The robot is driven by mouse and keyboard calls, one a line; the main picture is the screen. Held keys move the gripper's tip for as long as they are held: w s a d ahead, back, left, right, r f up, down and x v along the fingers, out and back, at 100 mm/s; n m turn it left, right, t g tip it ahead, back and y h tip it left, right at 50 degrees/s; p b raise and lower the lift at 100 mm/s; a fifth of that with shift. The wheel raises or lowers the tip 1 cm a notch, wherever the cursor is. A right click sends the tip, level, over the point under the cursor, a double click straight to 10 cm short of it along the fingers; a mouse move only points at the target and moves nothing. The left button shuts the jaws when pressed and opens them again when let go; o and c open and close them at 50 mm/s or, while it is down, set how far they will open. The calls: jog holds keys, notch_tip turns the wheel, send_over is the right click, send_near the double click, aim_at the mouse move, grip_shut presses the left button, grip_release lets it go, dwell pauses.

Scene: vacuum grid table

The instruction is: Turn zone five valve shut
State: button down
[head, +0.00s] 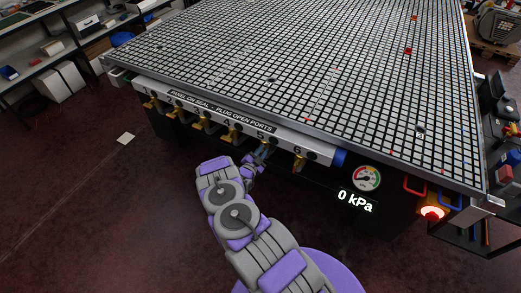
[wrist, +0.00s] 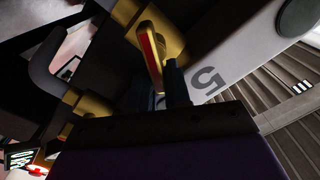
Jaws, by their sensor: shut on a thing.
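The zone five valve (wrist: 152,50) shows in the wrist view as a brass body with a red-and-yellow lever, beside the label 5 (wrist: 207,80) on the grey manifold. In the head view, my gripper (head: 263,152) reaches the manifold below number 5 and hides most of that valve. In the wrist view, my gripper (wrist: 174,84) has its dark fingers against the lever and is shut on it. Part of the lever and the far finger are hidden, so the exact grip cannot be seen.
Neighbouring brass valves sit close on both sides, zone four (head: 230,133) and zone six (head: 298,162). The grid table (head: 290,60) overhangs the manifold. A gauge (head: 366,178) with a 0 kPa readout and a lit red lamp (head: 433,213) are to the right. The floor at left is mostly clear.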

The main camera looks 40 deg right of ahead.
jog(key=shift+s+d+f+m+p, duration=0.15)
jog(key=shift+f+m+p, duration=0.25)
jog(key=shift+m, duration=1.35)
jog(key=shift+s+f+m+p, duration=0.3)
jog(key=shift+f+m+p, duration=0.1)
jog(key=shift+m, duration=1.3)
jog(key=shift+s+d+f+m+p, duration=0.15)
jog(key=shift+f+m+p, duration=0.25)
jog(key=shift+m, duration=1.35)
jog(key=shift+s+a, duration=0.1)
jog(key=c, duration=1.2)
grip_release()
jog(key=shift+o, duration=0.2)
jog(key=p+v, duration=0.2)
jog(key=v, duration=1.5)
jog(key=shift+a, duration=0.2)
